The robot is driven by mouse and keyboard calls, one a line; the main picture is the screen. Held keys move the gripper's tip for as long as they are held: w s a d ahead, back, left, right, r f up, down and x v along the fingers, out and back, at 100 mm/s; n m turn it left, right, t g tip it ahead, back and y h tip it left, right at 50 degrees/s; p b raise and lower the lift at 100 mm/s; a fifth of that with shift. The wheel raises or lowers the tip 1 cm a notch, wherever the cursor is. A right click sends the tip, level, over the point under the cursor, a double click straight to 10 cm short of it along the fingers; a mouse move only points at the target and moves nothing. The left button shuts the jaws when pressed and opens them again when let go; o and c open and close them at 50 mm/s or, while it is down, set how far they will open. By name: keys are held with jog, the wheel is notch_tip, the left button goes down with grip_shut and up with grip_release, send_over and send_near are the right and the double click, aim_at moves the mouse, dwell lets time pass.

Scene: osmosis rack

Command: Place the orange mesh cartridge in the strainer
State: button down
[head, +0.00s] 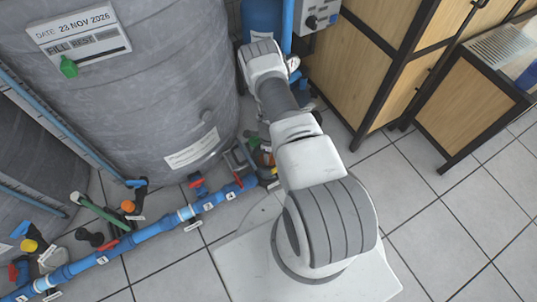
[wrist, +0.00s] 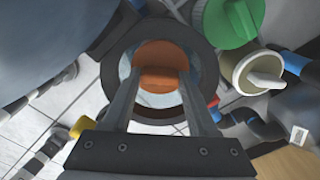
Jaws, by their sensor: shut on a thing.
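In the wrist view, my gripper (wrist: 160,85) is shut on the orange mesh cartridge (wrist: 159,56), whose rounded orange top shows between the two fingers. Its mesh part is hidden below that top. A dark round rim (wrist: 117,50), which looks like the strainer's open mouth, surrounds the cartridge in this view. I cannot tell how far the cartridge is above or inside it. In the head view my gripper is hidden behind my arm.
A green cap (wrist: 230,20) and a pale round cap with a handle (wrist: 258,72) lie close to the right of the rim. Blue pipe (head: 150,232) with valves runs along the floor by the large grey tank (head: 150,100). A wooden cabinet (head: 350,70) stands right. Tiled floor there is clear.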

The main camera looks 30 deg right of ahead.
jog(key=shift+c, duration=0.9)
grip_release()
